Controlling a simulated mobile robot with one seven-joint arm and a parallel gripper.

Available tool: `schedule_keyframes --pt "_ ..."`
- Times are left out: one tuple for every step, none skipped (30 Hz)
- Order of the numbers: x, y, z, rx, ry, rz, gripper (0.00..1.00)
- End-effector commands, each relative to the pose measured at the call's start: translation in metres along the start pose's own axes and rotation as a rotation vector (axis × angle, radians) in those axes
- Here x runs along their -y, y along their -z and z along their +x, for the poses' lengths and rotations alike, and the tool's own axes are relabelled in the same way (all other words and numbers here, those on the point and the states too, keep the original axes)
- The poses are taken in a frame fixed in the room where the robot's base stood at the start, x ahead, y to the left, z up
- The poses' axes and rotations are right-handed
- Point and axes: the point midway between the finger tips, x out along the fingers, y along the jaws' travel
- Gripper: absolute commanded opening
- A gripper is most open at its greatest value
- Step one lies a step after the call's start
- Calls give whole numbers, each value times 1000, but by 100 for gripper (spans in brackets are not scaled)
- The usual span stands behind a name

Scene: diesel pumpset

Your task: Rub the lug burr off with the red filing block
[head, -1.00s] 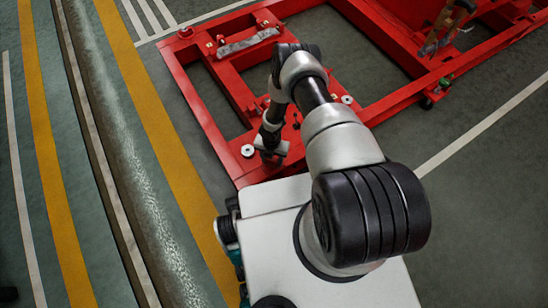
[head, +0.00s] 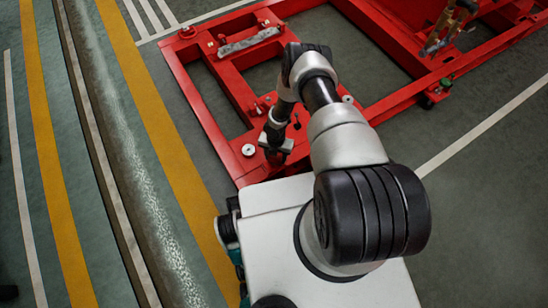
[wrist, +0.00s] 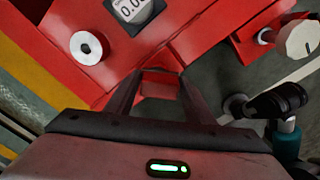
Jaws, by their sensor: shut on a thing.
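My gripper (wrist: 160,78) points down at the red frame in the wrist view. Its two dark fingers are shut on a small red block (wrist: 158,90), which I take to be the filing block. The block's colour nearly blends with the frame behind it. In the head view my gripper (head: 276,152) is over the near left corner of the red frame (head: 222,128), and the block is too small to make out there. I cannot pick out the lug or its burr in either view. Whether the block touches the frame, I cannot tell.
A pale round disc (wrist: 86,48) and a small numeric display (wrist: 133,12) are beside the fingers. A pale round knob (wrist: 301,40) stands at the right. A grey piece (head: 249,41) lies on the frame's far part. Grey floor shows through the frame openings.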

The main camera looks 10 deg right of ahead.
Motion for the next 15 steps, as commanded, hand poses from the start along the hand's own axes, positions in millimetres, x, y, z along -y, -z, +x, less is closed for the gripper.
schedule_keyframes --pt "5 -1 2 -1 7 2 27" --pt "6 -2 2 -1 7 2 27" --pt "8 -3 2 -2 8 3 27" --pt "9 -4 1 -2 8 3 27" --pt "10 -4 1 -2 9 3 27" --pt "11 -5 1 -2 9 3 27" --pt "11 -6 1 -2 9 2 27" --pt "11 -6 1 -2 9 2 27" --pt "11 -6 0 -2 9 1 27" --pt "10 -5 0 -2 9 0 27" --pt "9 -4 0 -2 9 0 27" --pt "8 -3 0 -2 8 -1 27" --pt "7 -2 -1 -2 8 -1 27" --pt "6 -1 -1 -2 8 -1 27" --pt "4 0 -2 -2 7 -1 27"
